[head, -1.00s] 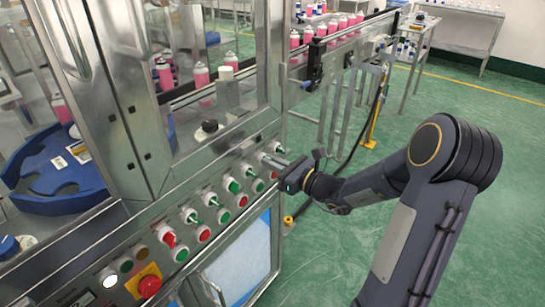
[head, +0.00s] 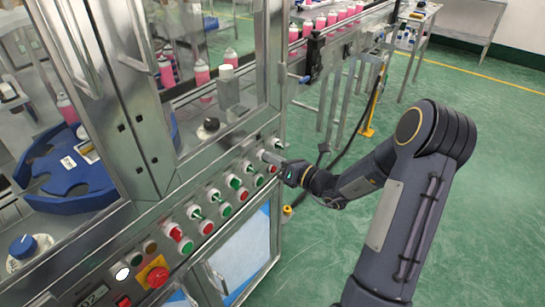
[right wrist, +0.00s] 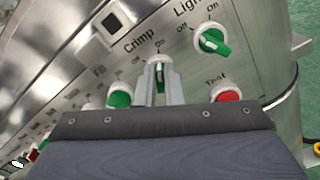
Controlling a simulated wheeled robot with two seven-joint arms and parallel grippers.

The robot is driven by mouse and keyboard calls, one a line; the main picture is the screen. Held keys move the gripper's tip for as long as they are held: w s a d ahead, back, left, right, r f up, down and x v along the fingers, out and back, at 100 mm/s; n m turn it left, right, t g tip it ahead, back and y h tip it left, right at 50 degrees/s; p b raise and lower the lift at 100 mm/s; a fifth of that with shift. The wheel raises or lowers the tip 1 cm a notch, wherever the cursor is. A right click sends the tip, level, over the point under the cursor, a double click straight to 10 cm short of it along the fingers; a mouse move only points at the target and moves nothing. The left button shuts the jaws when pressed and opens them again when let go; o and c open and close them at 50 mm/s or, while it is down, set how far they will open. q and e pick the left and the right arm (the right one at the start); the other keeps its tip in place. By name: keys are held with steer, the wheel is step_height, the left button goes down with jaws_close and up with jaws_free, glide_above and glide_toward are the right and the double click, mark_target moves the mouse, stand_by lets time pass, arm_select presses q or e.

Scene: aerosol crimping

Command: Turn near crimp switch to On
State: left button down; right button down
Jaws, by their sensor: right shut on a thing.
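The crimp switch (right wrist: 159,75), a green knob in a white collar below the printed word Crimp, shows in the right wrist view. It sits between the two fingers of my right gripper (right wrist: 160,88), which is shut on its handle. The handle stands nearly upright in that picture, near the On mark. In the head view my right gripper (head: 265,156) reaches the right end of the control panel (head: 150,228) and hides the switch there. My left gripper is not in view.
In the right wrist view the green light switch (right wrist: 212,40) is up and right of the gripper, and the red Test button (right wrist: 228,96) is close on its right. Several other switches and buttons line the panel. The floor (head: 480,200) on the right is free.

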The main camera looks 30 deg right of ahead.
steer(key=c, duration=1.5)
jaws_free()
steer(key=shift+c, duration=0.2)
steer(key=v, duration=0.7)
steer(key=shift+s+d, duration=0.15)
steer(key=shift+s, duration=0.2)
